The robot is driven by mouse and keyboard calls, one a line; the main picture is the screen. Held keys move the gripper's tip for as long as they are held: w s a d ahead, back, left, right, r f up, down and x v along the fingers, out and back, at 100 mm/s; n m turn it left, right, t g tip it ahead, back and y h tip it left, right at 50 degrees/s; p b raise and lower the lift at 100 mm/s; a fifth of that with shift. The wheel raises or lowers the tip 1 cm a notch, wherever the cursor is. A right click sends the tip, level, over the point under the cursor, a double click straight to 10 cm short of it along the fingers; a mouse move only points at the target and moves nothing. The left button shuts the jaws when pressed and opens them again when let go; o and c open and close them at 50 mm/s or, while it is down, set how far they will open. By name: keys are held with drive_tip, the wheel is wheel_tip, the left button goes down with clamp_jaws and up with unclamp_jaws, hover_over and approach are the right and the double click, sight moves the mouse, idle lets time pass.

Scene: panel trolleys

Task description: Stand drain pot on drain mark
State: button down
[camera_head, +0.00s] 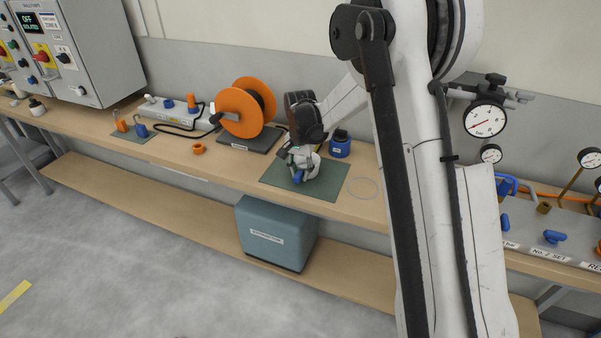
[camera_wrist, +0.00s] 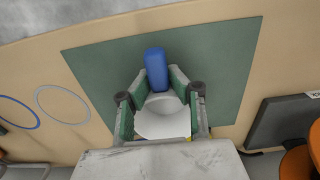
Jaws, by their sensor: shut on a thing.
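My gripper (camera_wrist: 161,98) is shut on a white pot (camera_wrist: 164,122) with a blue handle-like part (camera_wrist: 156,70), which I take to be the drain pot. The pot is over the green mat (camera_wrist: 105,65); whether it touches the mat I cannot tell. In the head view my gripper (camera_head: 300,163) hides most of the pot, with the blue part (camera_head: 298,177) showing. A thin grey ring (camera_head: 363,188) lies on the bench just right of the mat. The wrist view shows this grey ring (camera_wrist: 62,88) and a blue ring (camera_wrist: 18,98) beside it. Which is the drain mark I cannot tell.
A blue bottle (camera_head: 340,147) with a dark cap stands behind the mat. An orange reel (camera_head: 244,112) on a dark base is to the left. Pressure gauges (camera_head: 485,119) and valves are at the right.

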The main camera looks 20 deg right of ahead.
drive_tip(key=shift+f, duration=0.15)
drive_tip(key=c, duration=1.6)
unclamp_jaws()
drive_tip(key=shift+c, duration=0.2)
